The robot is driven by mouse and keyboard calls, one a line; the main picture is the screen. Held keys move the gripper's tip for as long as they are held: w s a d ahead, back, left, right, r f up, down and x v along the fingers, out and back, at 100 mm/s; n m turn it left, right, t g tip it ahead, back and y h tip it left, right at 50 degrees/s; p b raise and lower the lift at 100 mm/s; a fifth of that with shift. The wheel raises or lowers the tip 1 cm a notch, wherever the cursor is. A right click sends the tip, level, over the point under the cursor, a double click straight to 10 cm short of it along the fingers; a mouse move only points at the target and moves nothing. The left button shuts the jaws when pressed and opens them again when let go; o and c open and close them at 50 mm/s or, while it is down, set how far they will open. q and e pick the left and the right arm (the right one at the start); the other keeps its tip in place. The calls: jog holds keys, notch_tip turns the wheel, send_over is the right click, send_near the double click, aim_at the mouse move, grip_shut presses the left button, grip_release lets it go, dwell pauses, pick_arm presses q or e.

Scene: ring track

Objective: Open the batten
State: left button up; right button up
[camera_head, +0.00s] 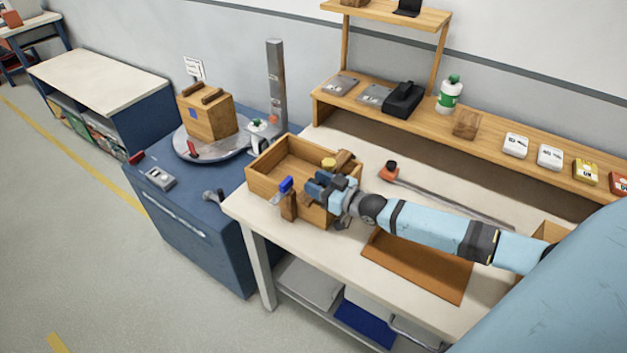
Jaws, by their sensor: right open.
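No part is clearly marked as the batten. A brown upright wooden piece (289,207) with a blue part (286,185) at its top stands at the front side of an open wooden box (262,183); it may be the batten, but I cannot be sure. My right gripper (311,187) is open, just right of that piece, over the box's front right part. Whether it touches the piece or the box is unclear. The gripper and wrist hide part of the box. My left gripper is not in view.
A wooden cube (207,118) with dark bars on top stands on a round turntable (183,145) on the blue cabinet. A red-ended rod (440,194) lies behind my arm. A brown board (412,268) lies in front. A shelf (490,143) with small items runs along the back.

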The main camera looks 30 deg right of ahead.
jog(key=shift+w+a, duration=0.2)
jog(key=shift+w, duration=0.35)
grip_shut()
jog(key=shift+r, duration=0.15)
